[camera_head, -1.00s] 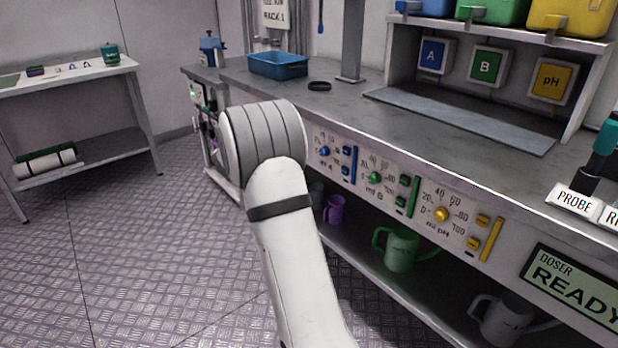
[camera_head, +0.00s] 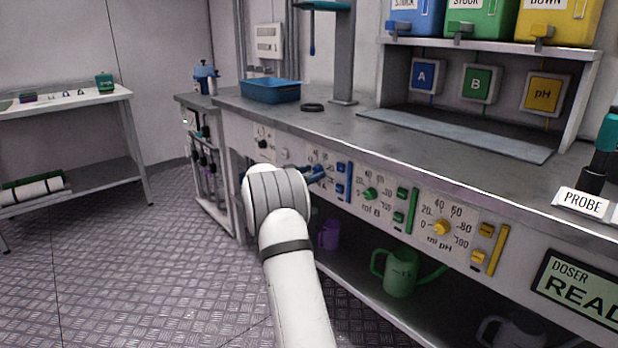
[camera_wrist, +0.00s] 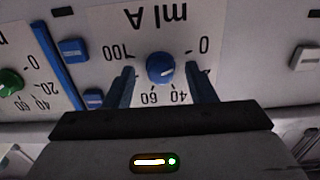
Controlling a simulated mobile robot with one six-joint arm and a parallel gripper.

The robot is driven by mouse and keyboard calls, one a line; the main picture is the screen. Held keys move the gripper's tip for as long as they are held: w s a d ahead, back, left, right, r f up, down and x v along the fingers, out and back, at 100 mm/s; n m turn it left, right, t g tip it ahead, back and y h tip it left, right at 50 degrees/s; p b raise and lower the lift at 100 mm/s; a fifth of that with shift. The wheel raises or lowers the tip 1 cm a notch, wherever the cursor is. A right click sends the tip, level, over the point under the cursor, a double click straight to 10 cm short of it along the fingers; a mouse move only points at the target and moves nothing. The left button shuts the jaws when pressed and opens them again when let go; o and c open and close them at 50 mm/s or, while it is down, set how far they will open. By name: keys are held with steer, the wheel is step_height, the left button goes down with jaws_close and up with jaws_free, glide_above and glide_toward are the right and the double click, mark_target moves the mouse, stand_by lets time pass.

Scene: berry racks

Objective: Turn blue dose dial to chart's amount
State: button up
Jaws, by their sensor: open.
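The blue dose dial (camera_wrist: 160,68) sits on the white "ml A" scale plate, seen upside down in the wrist view. Its numbers 0, 40, 60 and 100 show around it; others are hidden by my fingers. A pale mark on the dial points toward the lower right of that view, but its exact reading is unclear. My gripper (camera_wrist: 160,75) is open, with one blue finger on each side of the dial and gaps visible. In the head view my gripper (camera_head: 318,173) covers the blue dial. No chart with a readable amount is in view.
The green dial (camera_head: 369,194) and yellow dial (camera_head: 442,227) are to the right, with blue buttons (camera_wrist: 74,49) beside the blue scale. The worktop (camera_head: 400,125) overhangs the panel. A green jug (camera_head: 400,272) stands on the shelf below. A white wall panel (camera_head: 269,41) has unreadable text.

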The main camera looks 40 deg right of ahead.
steer(key=shift+c, duration=0.2)
steer(key=c, duration=0.9)
steer(key=shift+a, duration=0.2)
steer(key=shift+c, duration=0.4)
steer(key=shift+d+r, duration=0.15)
steer(key=shift+d, duration=0.05)
steer(key=shift+o, duration=0.2)
steer(key=shift+d, duration=0.15)
